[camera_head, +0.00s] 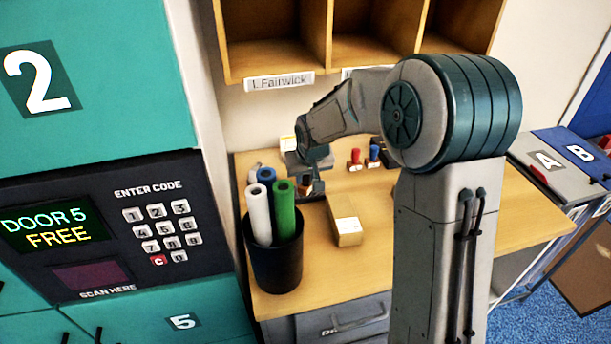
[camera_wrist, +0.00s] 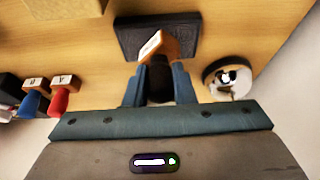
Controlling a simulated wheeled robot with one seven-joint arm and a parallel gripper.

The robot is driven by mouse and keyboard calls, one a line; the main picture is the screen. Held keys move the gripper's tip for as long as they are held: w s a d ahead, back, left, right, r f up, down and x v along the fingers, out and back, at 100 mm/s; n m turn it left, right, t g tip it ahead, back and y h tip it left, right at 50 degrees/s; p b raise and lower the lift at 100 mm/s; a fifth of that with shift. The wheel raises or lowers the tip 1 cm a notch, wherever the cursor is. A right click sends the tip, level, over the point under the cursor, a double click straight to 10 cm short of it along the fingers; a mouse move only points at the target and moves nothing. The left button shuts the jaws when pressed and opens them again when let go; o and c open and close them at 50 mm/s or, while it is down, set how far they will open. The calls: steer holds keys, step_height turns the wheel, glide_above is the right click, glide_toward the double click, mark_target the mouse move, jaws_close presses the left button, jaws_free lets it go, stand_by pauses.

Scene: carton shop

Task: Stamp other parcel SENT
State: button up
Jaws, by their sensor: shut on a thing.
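My gripper (camera_head: 308,160) is over the back left of the wooden desk. In the wrist view its fingers (camera_wrist: 159,80) are shut on a stamp (camera_wrist: 161,45) with a dark handle and a wooden block with a white label. The stamp overlaps a black ink pad (camera_wrist: 193,36); I cannot tell whether they touch. A small tan parcel (camera_head: 345,224) with a pale strip on top lies on the desk in front of and right of the gripper. A box face in the wrist view (camera_wrist: 65,8) seems to be this parcel.
A red stamp (camera_head: 355,160) and a blue stamp (camera_head: 374,156) stand at the desk's back. A black bin (camera_head: 275,272) of rolls stands at the front left. A round metallic thing (camera_wrist: 229,80) is beside the pad. Wooden pigeonholes (camera_head: 325,62) are above. Teal lockers (camera_head: 95,130) stand left.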

stand_by(0.3)
steer(key=shift+r+p, duration=2.25)
steer(key=shift+r, duration=1.3)
steer(key=shift+s+f, duration=0.1)
steer(key=shift+f, duration=0.05)
